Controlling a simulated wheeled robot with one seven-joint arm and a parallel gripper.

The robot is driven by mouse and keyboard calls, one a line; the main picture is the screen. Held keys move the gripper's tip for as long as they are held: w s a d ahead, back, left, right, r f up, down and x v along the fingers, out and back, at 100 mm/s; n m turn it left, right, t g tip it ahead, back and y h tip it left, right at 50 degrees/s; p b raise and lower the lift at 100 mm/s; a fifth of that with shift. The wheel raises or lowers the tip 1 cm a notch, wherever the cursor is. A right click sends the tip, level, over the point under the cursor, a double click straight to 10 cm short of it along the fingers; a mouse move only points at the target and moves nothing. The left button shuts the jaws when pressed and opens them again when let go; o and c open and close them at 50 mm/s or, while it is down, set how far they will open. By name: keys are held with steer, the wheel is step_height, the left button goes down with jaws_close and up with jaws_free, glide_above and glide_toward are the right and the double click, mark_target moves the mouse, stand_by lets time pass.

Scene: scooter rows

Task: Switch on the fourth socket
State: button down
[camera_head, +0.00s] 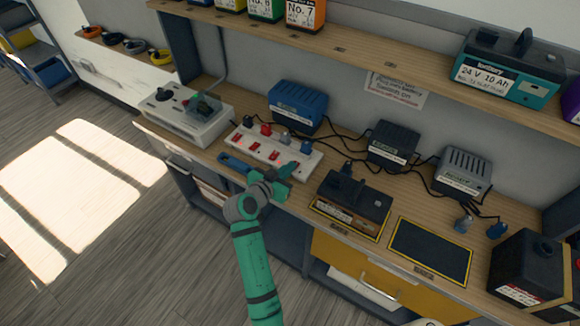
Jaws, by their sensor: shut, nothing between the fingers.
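The white power strip (262,143) lies on the wooden bench, running from left to lower right. Several plugs sit along its back side: a dark one at the left, then a red plug (266,129), a grey plug (285,137) and a blue plug (307,147) at the right end. Red switches (255,149) line its front side.
A blue charger (298,105) stands behind the strip, and a grey device (186,112) stands at its left. A black battery (350,200) stands close right of my gripper. Dark chargers (393,144) and cables fill the back. A shelf (380,55) overhangs the bench.

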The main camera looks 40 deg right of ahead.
steer(key=shift+a+f, duration=0.15)
steer(key=shift+f, duration=0.15)
steer(key=shift+r, duration=0.1)
steer(key=shift+w+r, duration=0.1)
steer(key=shift+r, duration=0.65)
